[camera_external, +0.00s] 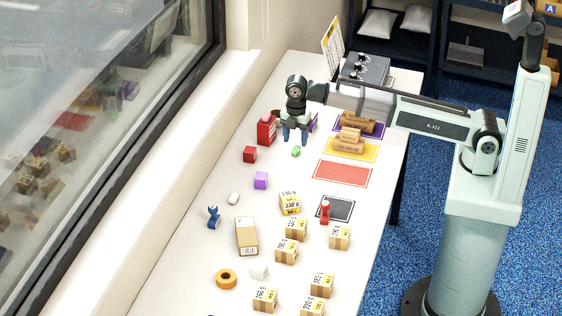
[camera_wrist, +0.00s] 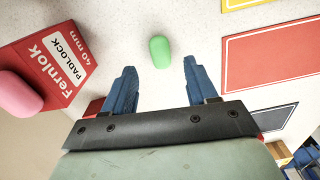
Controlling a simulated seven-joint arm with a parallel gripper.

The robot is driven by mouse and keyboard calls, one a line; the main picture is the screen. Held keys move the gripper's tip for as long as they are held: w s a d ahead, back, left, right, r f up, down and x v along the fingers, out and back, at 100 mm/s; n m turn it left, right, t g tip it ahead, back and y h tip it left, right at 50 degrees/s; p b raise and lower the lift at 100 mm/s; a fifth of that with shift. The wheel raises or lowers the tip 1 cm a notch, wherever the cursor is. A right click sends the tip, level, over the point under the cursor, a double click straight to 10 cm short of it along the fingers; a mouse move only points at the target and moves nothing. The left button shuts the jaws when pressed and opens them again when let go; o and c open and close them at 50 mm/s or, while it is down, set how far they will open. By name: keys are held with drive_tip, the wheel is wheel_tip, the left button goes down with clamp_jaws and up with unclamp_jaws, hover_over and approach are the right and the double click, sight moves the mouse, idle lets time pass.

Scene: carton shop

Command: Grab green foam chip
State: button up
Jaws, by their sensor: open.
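The green foam chip (camera_external: 296,151) is a small rounded piece lying on the white table. In the wrist view the green foam chip (camera_wrist: 160,50) lies ahead of the fingertips, between their lines and nearer the right finger. My gripper (camera_external: 295,138) is above the table close to the chip, with its blue fingers pointing down. It is open and empty; the wrist view shows my gripper (camera_wrist: 160,72) with a wide gap between its fingers. I cannot tell its exact height above the table.
A red padlock box (camera_external: 266,130) with a pink piece (camera_wrist: 18,93) on or above it stands left of the gripper. Wooden blocks stand on the yellow mat (camera_external: 371,150). The red mat (camera_external: 342,173) is bare.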

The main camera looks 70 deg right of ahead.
sight(296, 148)
drive_tip(key=shift+s+d+f, duration=0.1)
drive_tip(key=shift+d+f, duration=0.1)
drive_tip(key=shift+f, duration=1.6)
drive_tip(key=shift+c, duration=0.3)
clamp_jaws()
